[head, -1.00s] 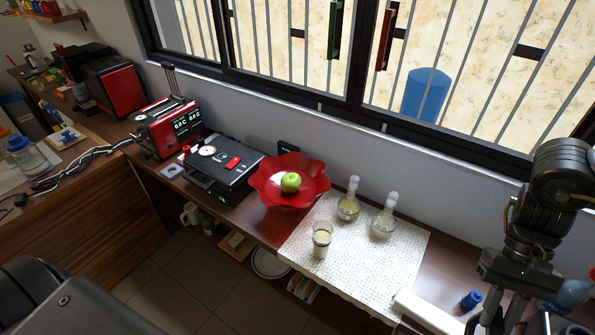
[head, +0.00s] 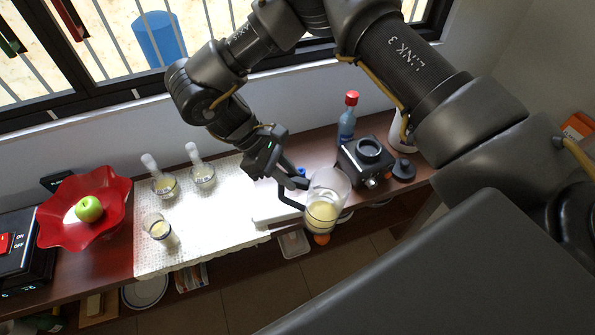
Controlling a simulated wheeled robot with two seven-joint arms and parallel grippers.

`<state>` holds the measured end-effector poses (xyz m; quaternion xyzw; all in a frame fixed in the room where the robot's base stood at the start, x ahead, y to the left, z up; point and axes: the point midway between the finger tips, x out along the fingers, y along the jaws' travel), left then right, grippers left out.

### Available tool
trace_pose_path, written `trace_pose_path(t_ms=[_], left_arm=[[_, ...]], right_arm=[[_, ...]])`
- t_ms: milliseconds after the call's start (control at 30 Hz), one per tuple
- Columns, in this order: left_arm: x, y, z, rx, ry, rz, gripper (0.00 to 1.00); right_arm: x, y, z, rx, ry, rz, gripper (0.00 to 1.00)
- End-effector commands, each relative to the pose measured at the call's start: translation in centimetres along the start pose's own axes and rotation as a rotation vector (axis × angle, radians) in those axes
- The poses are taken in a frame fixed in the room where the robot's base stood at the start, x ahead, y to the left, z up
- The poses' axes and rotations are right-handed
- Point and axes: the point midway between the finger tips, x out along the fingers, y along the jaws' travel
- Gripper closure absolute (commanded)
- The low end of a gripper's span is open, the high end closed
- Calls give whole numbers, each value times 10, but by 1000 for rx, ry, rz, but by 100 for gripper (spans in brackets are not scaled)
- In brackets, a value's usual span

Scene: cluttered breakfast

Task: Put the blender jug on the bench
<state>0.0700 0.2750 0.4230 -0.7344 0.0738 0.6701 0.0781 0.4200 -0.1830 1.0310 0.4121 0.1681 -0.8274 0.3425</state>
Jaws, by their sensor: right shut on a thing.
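The blender jug (head: 329,188) is clear, with a dark handle and pale yellow contents low inside. My right gripper (head: 284,182) is shut on its handle, at the jug's left side. The jug is close to upright and shows over the front edge of the dark brown bench (head: 318,147); I cannot tell its exact height. The black blender base (head: 366,158) stands on the bench behind and right of the jug, apart from it. My left gripper is not in view.
A pale patterned mat (head: 200,225) bears a glass (head: 157,229) and two small bowls (head: 165,187) with upright pestle-like pieces. A red bowl (head: 62,228) holds a green apple (head: 89,209). A red-capped bottle (head: 346,124) and a black lid-like piece (head: 403,170) flank the base. A white roll-like thing (head: 274,213) lies near the jug.

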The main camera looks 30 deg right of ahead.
Motion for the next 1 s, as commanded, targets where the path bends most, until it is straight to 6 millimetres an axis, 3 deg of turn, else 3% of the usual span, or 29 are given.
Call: trace_pose_path(t_ms=[400,1000], left_arm=[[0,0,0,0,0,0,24],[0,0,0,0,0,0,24]], right_arm=[[-18,-5,-35,-652,-16,503,100],[-39,-3,-71,-1504,-16,1174,100]])
